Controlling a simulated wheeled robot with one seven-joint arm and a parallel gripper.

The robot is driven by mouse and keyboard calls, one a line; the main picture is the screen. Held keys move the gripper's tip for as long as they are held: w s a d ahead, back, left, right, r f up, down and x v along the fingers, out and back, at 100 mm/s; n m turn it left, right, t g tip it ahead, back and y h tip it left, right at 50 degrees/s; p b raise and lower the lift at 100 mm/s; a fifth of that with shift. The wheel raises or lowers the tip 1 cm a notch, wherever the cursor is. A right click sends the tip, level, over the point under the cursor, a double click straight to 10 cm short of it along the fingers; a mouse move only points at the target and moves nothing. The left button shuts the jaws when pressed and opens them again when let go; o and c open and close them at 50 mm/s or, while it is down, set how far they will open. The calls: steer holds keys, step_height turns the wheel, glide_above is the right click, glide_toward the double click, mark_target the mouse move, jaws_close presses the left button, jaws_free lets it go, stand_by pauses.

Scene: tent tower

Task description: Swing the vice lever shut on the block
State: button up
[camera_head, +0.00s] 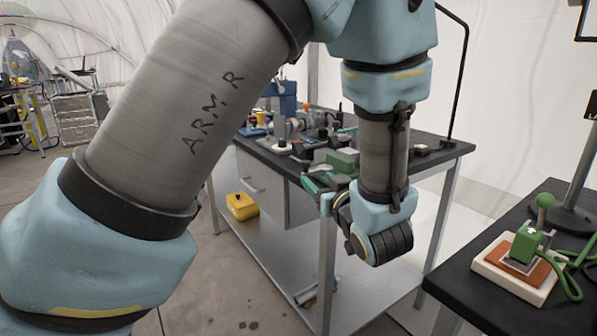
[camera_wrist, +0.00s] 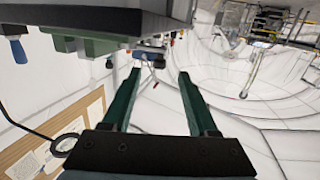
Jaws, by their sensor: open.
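A small vice sits on a white base (camera_head: 491,268) with an orange-brown plate, on the black table at the right of the head view. Its lever stands upright and ends in a green ball knob (camera_head: 545,201). A green block (camera_head: 524,245) sits at the metal frame below the knob. My gripper (camera_wrist: 160,71) shows in the wrist view with two dark green fingers apart and nothing between them.
The black right table (camera_head: 463,272) also bears a dark stand (camera_head: 565,218) behind the vice and a green cable (camera_head: 571,284) beside it. A cluttered workbench (camera_head: 437,149) stands behind my arm, with a yellow box (camera_head: 242,206) on its lower shelf. A gap separates the tables.

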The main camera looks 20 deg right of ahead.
mark_target(307, 166)
steer(key=shift+t, duration=0.4)
steer(key=w, duration=0.3)
steer(key=w+p, duration=0.1)
steer(key=w, duration=0.5)
steer(key=shift+w+d+r, duration=0.2)
steer(key=shift+d, duration=0.15)
jaws_close()
stand_by(0.9)
